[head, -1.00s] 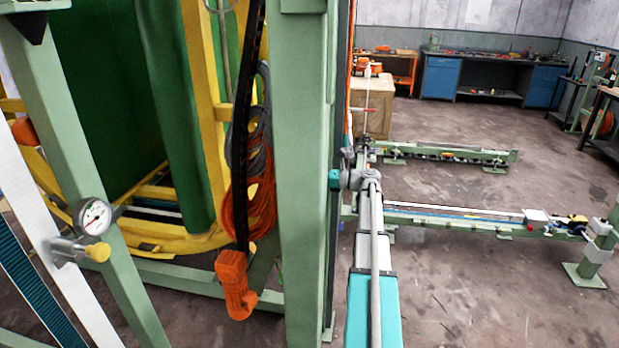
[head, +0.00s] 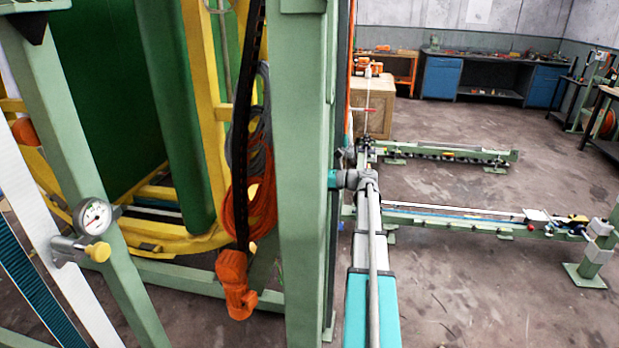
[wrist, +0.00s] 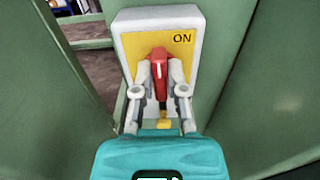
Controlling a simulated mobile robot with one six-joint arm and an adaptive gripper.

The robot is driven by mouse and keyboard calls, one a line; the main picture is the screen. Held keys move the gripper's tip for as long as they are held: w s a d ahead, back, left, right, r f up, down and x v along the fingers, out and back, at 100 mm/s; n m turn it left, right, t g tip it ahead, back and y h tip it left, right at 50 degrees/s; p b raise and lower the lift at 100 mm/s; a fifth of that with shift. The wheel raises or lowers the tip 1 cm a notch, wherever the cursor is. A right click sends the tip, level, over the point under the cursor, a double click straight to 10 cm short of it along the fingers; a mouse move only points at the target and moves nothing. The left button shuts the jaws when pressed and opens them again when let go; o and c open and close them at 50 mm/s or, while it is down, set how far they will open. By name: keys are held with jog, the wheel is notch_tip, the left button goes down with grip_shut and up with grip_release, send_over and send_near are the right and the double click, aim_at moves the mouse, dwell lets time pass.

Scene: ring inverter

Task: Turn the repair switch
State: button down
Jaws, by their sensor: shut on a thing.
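In the wrist view the repair switch is a white box with a yellow plate (wrist: 128,47) marked "ON" at its upper right. Its red handle (wrist: 158,68) stands nearly upright in the middle, with a white line on it. My gripper (wrist: 159,80) is shut on the red handle, one finger on each side. A small yellow part (wrist: 164,121) shows below the handle, between the fingers. The lower part of the plate is hidden behind the gripper. In the head view my gripper and the switch are out of sight; a green post stands in front.
Green metal panels flank the switch closely in the wrist view. In the head view a thick green post (head: 303,180), a yellow ring frame (head: 205,130) and a dial gauge (head: 93,217) are near. Open floor (head: 450,290) lies to the right.

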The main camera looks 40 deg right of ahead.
jog(key=shift+n, duration=0.5)
jog(key=n, duration=0.3)
jog(key=shift+s+a+n, duration=0.1)
jog(key=shift+a+n, duration=0.05)
jog(key=shift+n, duration=0.15)
jog(key=n, duration=0.4)
jog(key=shift+f+n, duration=0.1)
jog(key=shift+n, duration=0.2)
jog(key=n, duration=0.8)
jog(key=shift+s+a+f+n, duration=0.1)
jog(key=shift+f+n, duration=0.1)
jog(key=shift+n, duration=0.2)
jog(key=c, duration=0.7)
grip_release()
